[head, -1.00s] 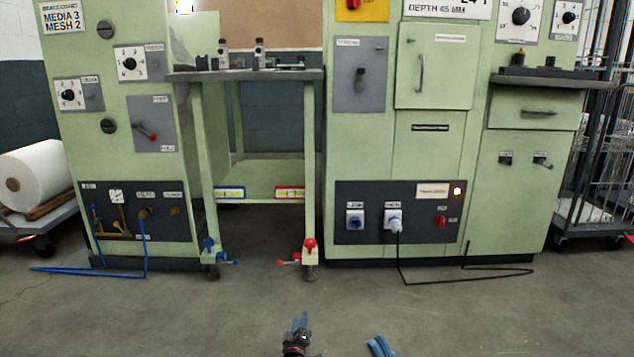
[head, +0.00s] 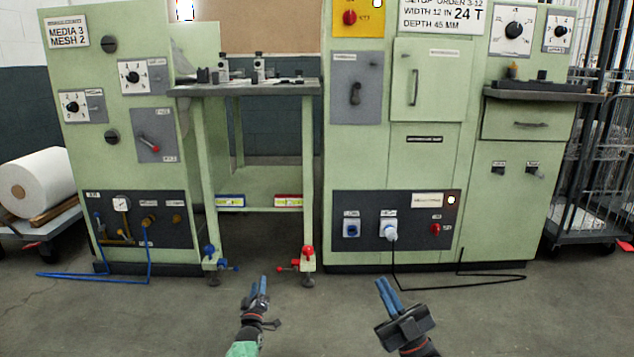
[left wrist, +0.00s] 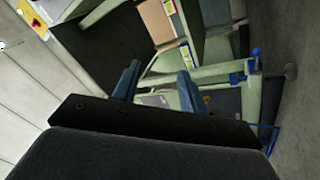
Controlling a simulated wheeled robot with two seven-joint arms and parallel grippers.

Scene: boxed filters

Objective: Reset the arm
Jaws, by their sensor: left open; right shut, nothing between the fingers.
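My left gripper (head: 259,286) is at the bottom middle of the head view, in front of the machine and over bare floor. Its blue fingers are open and empty; they also show apart in the left wrist view (left wrist: 157,80). My right gripper (head: 386,288) is to the right of it, at the bottom of the head view. Its blue fingers are shut with nothing between them. Neither gripper touches anything in view.
A green machine with a left cabinet (head: 100,160) and a right cabinet (head: 420,160) stands ahead. A work shelf (head: 290,90) joins them. A blue hose (head: 70,276) and a black cable (head: 440,284) lie on the floor. A cart with a white roll (head: 40,185) stands left, wire racks right.

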